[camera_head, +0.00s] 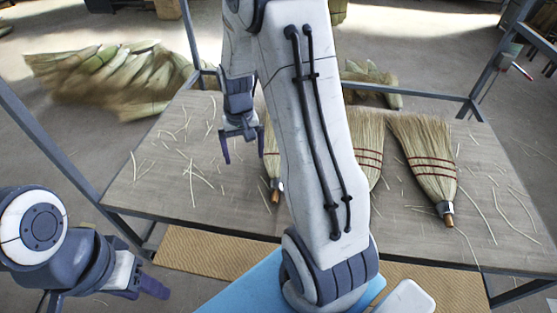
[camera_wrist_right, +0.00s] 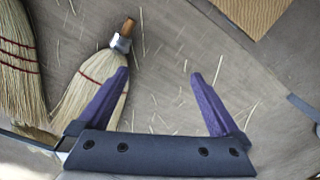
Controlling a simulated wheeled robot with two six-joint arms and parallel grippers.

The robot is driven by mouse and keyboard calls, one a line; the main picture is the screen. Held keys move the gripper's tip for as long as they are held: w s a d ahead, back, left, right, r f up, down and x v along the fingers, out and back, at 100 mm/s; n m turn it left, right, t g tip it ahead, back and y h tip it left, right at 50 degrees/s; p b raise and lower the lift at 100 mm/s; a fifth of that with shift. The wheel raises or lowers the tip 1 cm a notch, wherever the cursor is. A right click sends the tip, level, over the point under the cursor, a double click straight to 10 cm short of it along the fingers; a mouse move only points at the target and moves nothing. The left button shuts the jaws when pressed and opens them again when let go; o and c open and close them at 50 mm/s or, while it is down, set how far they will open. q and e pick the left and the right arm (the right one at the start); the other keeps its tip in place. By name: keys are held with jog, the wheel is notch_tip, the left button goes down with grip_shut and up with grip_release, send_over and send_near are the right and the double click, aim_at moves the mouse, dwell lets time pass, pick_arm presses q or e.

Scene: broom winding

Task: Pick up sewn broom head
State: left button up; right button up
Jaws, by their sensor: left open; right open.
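Several straw broom heads with red stitching lie on the work table (camera_head: 160,185). The right broom head (camera_head: 428,160) shows fully; the middle one (camera_head: 368,150) and the left one (camera_head: 271,150) are partly hidden by my right arm. My right gripper (camera_head: 238,158) is open and empty, just left of the left broom head. In the right wrist view, the right gripper's (camera_wrist_right: 160,75) left finger overlaps a broom head (camera_wrist_right: 85,92); another broom head (camera_wrist_right: 18,65) is at the left edge. My left gripper (camera_head: 152,288) is open, low at the left, away from the table top.
Loose straw stems are scattered over the table. A metal frame (camera_head: 65,150) runs around the table's sides. Bundles of straw (camera_head: 115,75) lie on the floor behind. A woven mat (camera_head: 205,252) lies below the front edge.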

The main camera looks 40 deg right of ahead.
jog(key=d+f+m+b, duration=0.1)
jog(key=d+f, duration=0.2)
jog(key=f, duration=0.1)
jog(key=d+f+m, duration=0.1)
jog(key=d+f, duration=0.3)
jog(key=s+d+f+m+b, duration=0.1)
jog(key=d+f, duration=0.2)
jog(key=f, duration=0.2)
jog(key=shift+d+b, duration=0.3)
jog(key=shift+d, duration=0.1)
jog(key=shift+f+b, duration=0.4)
jog(key=shift+f, duration=2.6)
pick_arm(q)
notch_tip(320, 180, down, 5)
jog(key=shift+r, duration=0.15)
pick_arm(e)
grip_shut()
